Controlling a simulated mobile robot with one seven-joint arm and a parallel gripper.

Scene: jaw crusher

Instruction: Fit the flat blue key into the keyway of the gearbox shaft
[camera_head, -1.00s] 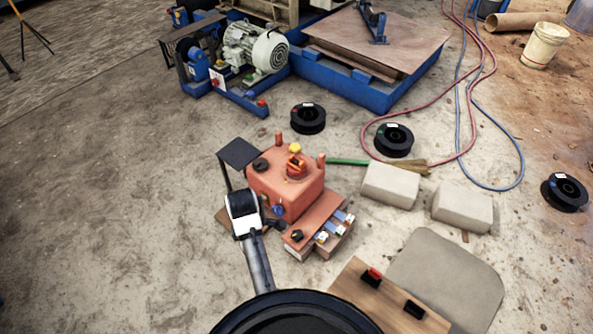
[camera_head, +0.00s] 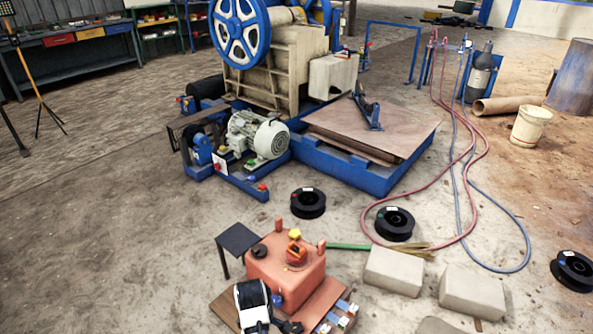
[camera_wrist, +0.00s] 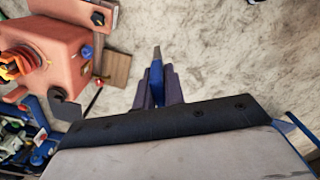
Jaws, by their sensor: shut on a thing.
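In the wrist view my gripper (camera_wrist: 157,95) is shut on a narrow blue piece, the flat blue key (camera_wrist: 156,74). The key's tip sticks out beyond the fingers, over bare floor. In the head view part of my arm shows at the bottom, in front of the orange tank; fingers and key cannot be made out there. A blue gearbox-like unit (camera_head: 200,150) stands on the blue frame left of the pale green motor, well beyond my arm. Its shaft and keyway are too small to tell.
The orange tank (camera_head: 287,270) with its valve block stands close to my arm; it also shows left in the wrist view (camera_wrist: 52,50). Pale blocks (camera_head: 394,270), black spools (camera_head: 308,203) and hoses lie to the right. Floor at left is clear.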

